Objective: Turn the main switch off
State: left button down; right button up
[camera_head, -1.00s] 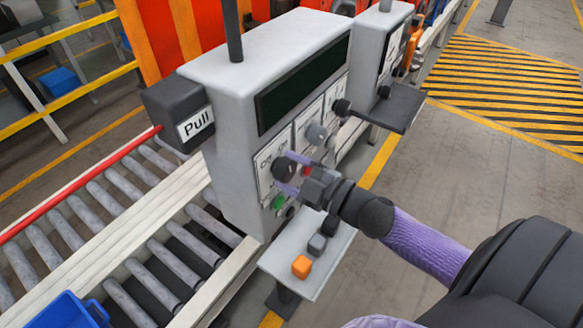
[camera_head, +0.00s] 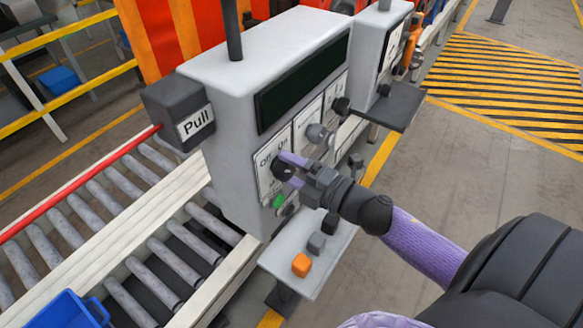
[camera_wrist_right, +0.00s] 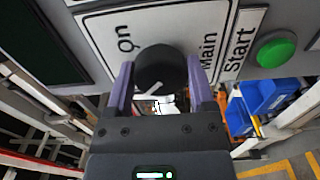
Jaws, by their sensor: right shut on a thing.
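The main switch (camera_head: 281,169) is a dark round knob on a white label plate of the grey control cabinet (camera_head: 225,120). The plate reads "Off" and "On" in the head view. In the right wrist view the knob (camera_wrist_right: 160,70) sits between the two purple fingers of my right gripper (camera_wrist_right: 160,88), with "On" to its left and "Main" to its right. My right gripper (camera_head: 293,171) is shut on the knob. The knob's pointer direction cannot be made out. "Off" is hidden in the wrist view. My left gripper is not in view.
A green start button (camera_head: 279,202) lies just below the knob. A grey shelf (camera_head: 290,258) with orange, grey and black blocks juts out below. Other knobs (camera_head: 317,133) are to the right. A "Pull" box (camera_head: 195,123) and roller conveyor (camera_head: 130,225) are at left.

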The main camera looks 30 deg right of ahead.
dwell(0.5)
jog(key=o, duration=1.2)
jog(key=b+v, duration=0.2)
jog(key=v, duration=0.8)
